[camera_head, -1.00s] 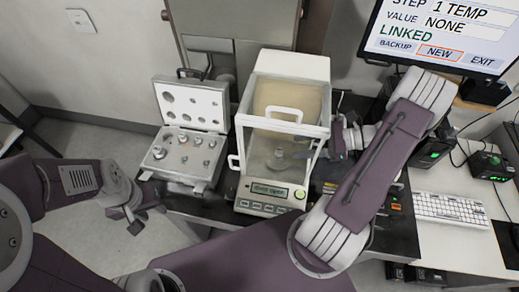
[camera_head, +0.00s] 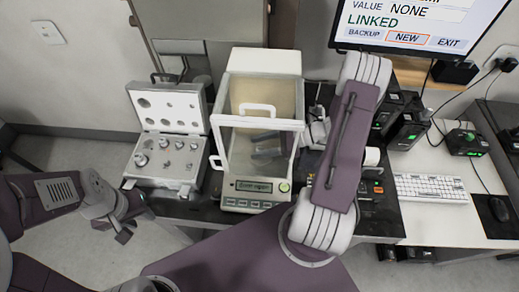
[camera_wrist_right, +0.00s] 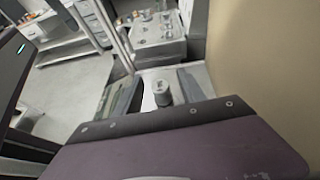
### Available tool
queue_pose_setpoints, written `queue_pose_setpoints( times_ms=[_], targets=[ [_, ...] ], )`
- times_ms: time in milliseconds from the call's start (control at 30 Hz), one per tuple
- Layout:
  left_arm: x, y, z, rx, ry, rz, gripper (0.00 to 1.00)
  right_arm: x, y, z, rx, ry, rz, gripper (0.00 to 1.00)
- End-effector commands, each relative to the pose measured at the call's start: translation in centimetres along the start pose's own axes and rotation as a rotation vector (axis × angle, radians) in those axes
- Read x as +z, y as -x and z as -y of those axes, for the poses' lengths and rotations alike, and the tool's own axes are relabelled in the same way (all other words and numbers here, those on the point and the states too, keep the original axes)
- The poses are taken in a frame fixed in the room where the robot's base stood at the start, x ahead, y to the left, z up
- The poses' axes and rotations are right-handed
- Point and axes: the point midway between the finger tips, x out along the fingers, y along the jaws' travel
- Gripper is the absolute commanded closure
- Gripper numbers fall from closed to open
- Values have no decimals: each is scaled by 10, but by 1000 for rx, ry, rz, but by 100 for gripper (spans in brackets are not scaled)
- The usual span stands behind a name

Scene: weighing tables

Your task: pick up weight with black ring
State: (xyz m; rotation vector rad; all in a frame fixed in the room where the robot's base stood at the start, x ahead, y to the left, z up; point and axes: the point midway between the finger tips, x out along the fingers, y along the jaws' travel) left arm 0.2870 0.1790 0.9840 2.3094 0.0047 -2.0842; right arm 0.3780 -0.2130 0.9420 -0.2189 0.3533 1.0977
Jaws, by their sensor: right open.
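A small grey metal weight (camera_wrist_right: 162,92) stands upright on the balance pan between the fingers of my right gripper (camera_wrist_right: 158,93). The fingers are open, one on each side of it, apart from it as far as I can see. I cannot make out a black ring on it. In the head view my right gripper (camera_head: 266,146) is inside the balance chamber, seen through the glass, and hides the weight. My left gripper (camera_head: 132,226) hangs empty at the lower left, in front of the weight case; its finger gap is unclear.
The balance (camera_head: 257,203) has a glass draft shield with a white front handle. An open case (camera_head: 185,108) with several weights stands to its left. A monitor (camera_head: 420,28), keyboard (camera_head: 430,187) and mouse are at right. The chamber's walls are close around my right gripper.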

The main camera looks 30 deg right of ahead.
Motion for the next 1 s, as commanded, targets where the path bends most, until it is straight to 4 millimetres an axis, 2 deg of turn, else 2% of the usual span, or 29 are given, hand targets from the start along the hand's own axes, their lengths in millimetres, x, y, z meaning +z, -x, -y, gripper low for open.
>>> queue_pose_setpoints(
  times_ms=[33,100,200,533,667,1000],
  targets=[
    [0,0,0,0,0,0,64,0,0,0,0,0,0,58],
    [0,0,0,0,0,0,64,0,0,0,0,0,0,77],
    [0,0,0,0,0,0,64,0,0,0,0,0,0,100],
    [0,-1,0,0,0,0,64,1,1,0,0,1,1,100],
    [0,-5,0,0,0,0,64,6,8,0,-3,3,0,100],
    [0,0,0,0,0,0,64,65,32,0,-2,5,0,100]
  ],
)
